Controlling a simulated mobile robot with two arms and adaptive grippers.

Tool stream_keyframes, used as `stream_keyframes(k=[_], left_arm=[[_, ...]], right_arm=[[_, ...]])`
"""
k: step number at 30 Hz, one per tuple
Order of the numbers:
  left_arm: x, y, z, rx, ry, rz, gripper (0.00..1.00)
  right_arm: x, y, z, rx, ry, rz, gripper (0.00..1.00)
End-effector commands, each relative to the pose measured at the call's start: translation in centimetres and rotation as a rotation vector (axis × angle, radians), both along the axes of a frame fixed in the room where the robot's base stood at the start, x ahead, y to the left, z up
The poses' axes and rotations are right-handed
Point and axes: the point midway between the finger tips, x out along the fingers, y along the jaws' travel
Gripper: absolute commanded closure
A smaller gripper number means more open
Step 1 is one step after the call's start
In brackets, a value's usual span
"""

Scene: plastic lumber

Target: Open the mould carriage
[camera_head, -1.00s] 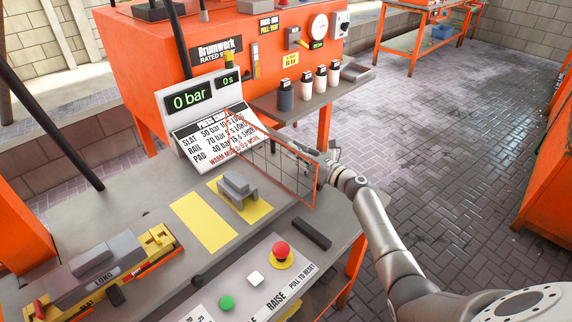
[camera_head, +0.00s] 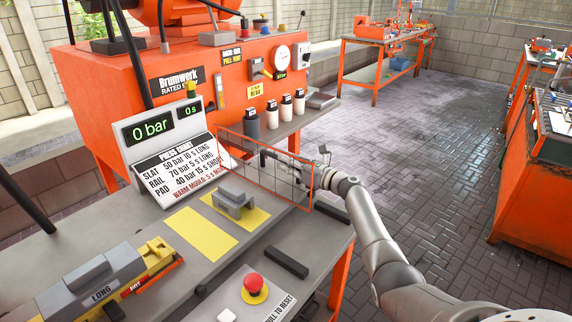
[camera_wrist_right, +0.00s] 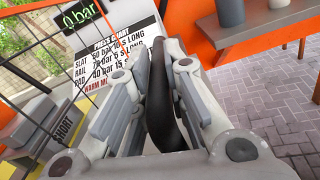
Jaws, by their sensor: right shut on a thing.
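The mesh guard (camera_head: 262,170) with an orange frame stands upright at the bench's right, in front of the press. My right gripper (camera_head: 290,162) is at its far side in the head view, partly hidden by the mesh. In the right wrist view my right gripper (camera_wrist_right: 160,100) is shut on a dark curved bar (camera_wrist_right: 163,85), seemingly the guard's handle. A grey block (camera_head: 236,202) sits on a yellow plate; it reads SHORT in the right wrist view (camera_wrist_right: 60,128). A longer grey block marked LONG (camera_head: 103,278) lies at lower left. I cannot tell which part is the mould carriage. My left gripper is not in view.
The orange press (camera_head: 140,75) stands behind, with a 0 bar display (camera_head: 150,128) and a press chart (camera_head: 185,165). Several canisters (camera_head: 272,114) stand on its side shelf. A red button (camera_head: 253,283) and a black bar (camera_head: 286,262) are at the front.

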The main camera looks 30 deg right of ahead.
Motion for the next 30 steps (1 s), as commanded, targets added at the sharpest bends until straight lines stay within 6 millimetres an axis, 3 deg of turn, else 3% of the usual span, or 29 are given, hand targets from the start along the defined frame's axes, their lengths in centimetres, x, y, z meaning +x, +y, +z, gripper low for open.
stream_keyframes(k=[2, 3, 7, 17, 30], left_arm=[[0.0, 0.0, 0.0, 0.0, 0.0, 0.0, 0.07], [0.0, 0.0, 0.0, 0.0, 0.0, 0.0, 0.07], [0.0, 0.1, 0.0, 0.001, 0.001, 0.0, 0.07], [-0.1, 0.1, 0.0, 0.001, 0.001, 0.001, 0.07], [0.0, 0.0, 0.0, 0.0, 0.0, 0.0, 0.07]], right_arm=[[-0.1, 0.0, -0.5, -0.003, 0.01, -0.001, 1.0], [-0.1, 0.0, -0.5, -0.003, 0.01, -0.001, 0.85], [-0.1, 0.0, -0.6, -0.003, 0.01, 0.0, 0.68], [-1.8, -0.7, -0.6, -0.004, 0.009, -0.002, 0.63], [-8.5, -2.9, -0.2, -0.004, 0.003, -0.001, 0.63]])
